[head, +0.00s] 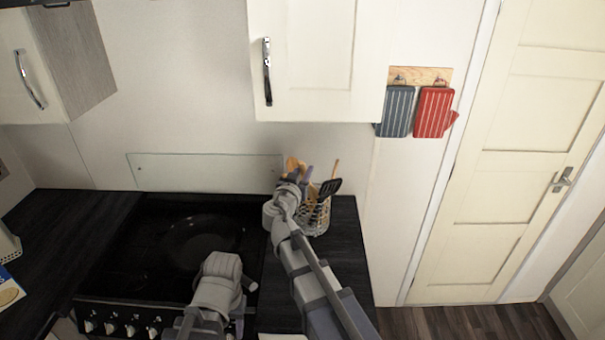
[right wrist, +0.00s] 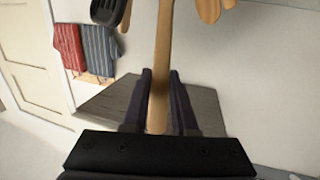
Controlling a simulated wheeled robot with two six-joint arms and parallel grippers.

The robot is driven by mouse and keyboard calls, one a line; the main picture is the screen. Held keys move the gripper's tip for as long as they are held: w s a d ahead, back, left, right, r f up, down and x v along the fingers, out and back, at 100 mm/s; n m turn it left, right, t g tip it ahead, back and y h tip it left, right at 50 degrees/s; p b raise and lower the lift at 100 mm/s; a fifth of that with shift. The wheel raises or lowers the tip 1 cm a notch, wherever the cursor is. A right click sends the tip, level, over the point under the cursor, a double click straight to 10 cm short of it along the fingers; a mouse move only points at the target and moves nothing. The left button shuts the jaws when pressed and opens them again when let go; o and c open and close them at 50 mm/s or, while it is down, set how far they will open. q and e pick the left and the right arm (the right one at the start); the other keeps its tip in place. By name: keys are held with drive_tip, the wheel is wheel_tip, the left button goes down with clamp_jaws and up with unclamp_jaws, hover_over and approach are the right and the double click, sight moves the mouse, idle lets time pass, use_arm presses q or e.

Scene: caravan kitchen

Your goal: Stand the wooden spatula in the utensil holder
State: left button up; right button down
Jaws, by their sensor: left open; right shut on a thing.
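The utensil holder (head: 318,222), a pale openwork basket, stands at the right back of the dark counter with several utensils in it. My right gripper (head: 304,180) is at its upper left edge. In the right wrist view, its fingers (right wrist: 158,100) are shut on a wooden handle, taken as the wooden spatula (right wrist: 163,50). The handle runs out of the top of that view, so its far end is hidden, and I cannot tell whether it is inside the holder. My left gripper (head: 240,325) is open, low in front of the stove, mostly hidden by its arm.
A black pan (head: 204,240) sits on the stove left of my right arm. A black slotted turner (head: 329,187) sticks out of the holder. A wall cabinet (head: 315,60) hangs above. Blue (head: 396,110) and red (head: 433,112) mitts hang at the right.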

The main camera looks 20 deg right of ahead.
drive_tip(key=shift+w+d+f+b, duration=0.25)
drive_tip(key=shift+w+f+b, duration=0.2)
drive_tip(key=shift+f+b, duration=0.4)
drive_tip(key=shift+w+d+f+b, duration=0.3)
drive_tip(key=shift+w+f+b, duration=0.15)
drive_tip(key=shift+f+b, duration=0.4)
drive_tip(key=shift+w+d+f+b, duration=0.25)
drive_tip(key=shift+w+f+b, duration=0.2)
drive_tip(key=shift+f+b, duration=0.35)
drive_tip(key=shift+f, duration=0.1)
drive_tip(key=c, duration=0.6)
unclamp_jaws()
drive_tip(key=v, duration=0.7)
drive_tip(key=shift+s+a+p, duration=0.2)
drive_tip(key=shift+s+p, duration=0.15)
drive_tip(key=shift+p, duration=0.05)
